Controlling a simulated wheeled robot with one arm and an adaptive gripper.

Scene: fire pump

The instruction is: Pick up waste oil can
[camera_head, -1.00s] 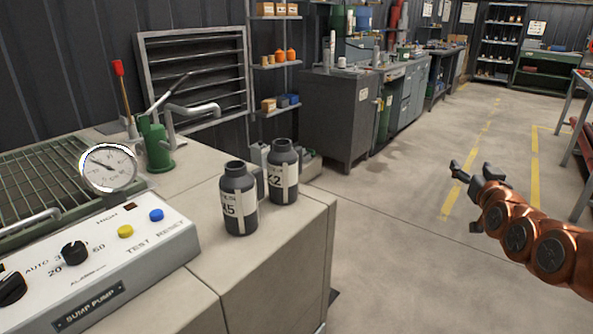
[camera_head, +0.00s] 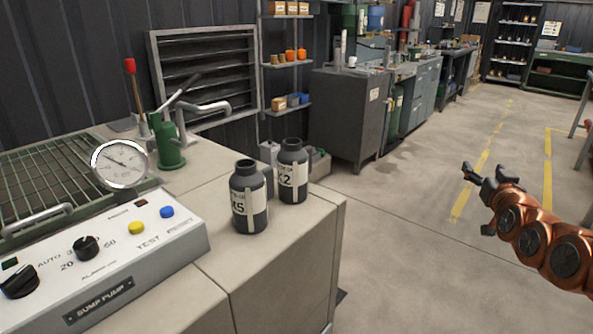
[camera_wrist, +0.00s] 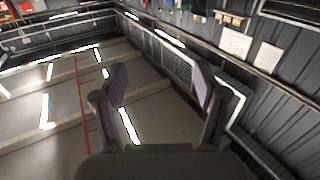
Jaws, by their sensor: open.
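Two dark grey cans with pale labels stand upright close together on the bench (camera_head: 305,232). The front can (camera_head: 249,200) has a label that seems to end in 5. The back can (camera_head: 293,172) has a label that reads partly as 2. I cannot tell from the labels which one is the waste oil can. My gripper (camera_head: 478,181) is open and empty over the floor, well to the right of both cans. In the wrist view my open gripper (camera_wrist: 158,88) has nothing between its fingers, and no can shows.
A sump pump panel (camera_head: 110,255), a round gauge (camera_head: 120,164) and a green hand pump (camera_head: 167,143) are left of the cans. A small grey box sits behind the cans. The floor (camera_head: 420,260) between bench and arm is clear.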

